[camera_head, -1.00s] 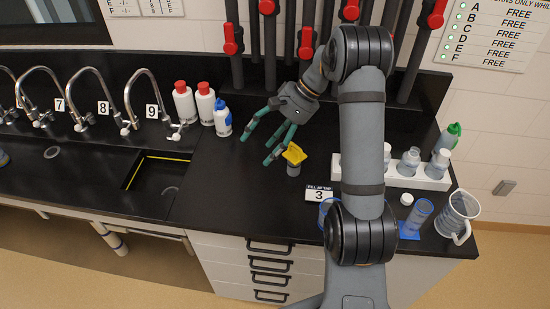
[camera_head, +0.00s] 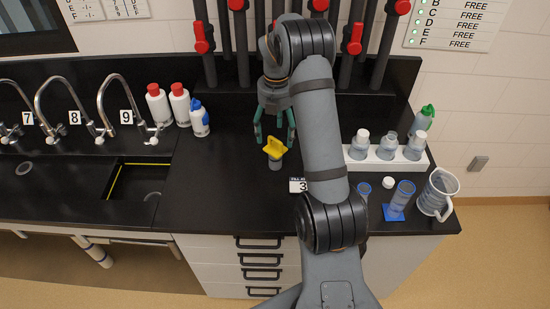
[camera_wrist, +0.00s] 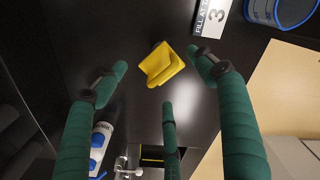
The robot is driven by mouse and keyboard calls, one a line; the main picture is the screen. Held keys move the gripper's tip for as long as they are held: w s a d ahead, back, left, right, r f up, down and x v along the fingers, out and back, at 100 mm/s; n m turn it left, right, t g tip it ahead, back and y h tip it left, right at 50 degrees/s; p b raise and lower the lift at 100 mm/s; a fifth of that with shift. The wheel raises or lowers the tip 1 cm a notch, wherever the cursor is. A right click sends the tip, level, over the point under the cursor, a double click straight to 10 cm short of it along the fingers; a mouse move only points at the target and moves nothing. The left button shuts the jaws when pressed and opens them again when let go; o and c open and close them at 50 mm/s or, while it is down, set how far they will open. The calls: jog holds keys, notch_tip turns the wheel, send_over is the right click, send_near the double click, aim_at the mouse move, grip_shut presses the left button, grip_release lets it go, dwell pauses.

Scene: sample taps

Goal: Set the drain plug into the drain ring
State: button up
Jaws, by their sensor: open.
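The drain plug (camera_head: 275,152), a grey stub with a yellow grip on top, stands upright on the black counter right of the sink. My gripper (camera_head: 274,133) is above and behind it, with its green fingers pointing down and spread. In the wrist view the yellow grip of the plug (camera_wrist: 161,65) lies between the open fingers, apart from them. In the sink (camera_head: 135,178), a round grey rim, seemingly the drain ring (camera_head: 153,196), shows partly at the front of the basin.
Bottles with red caps (camera_head: 180,104) and a blue-topped bottle (camera_head: 199,118) stand left of my gripper. A small sign (camera_head: 298,185), a white bottle rack (camera_head: 412,162), a blue-based cylinder (camera_head: 400,201) and a jug (camera_head: 437,192) are on the right. Tap 9 (camera_head: 118,92) arches near the sink.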

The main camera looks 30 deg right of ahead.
aim_at(277, 147)
notch_tip(277, 147, down, 8)
jog(key=p, duration=0.2)
jog(key=shift+d+r+p, duration=0.1)
jog(key=shift+p, duration=0.2)
jog(key=shift+c, duration=0.2)
grip_shut()
dwell(0.7)
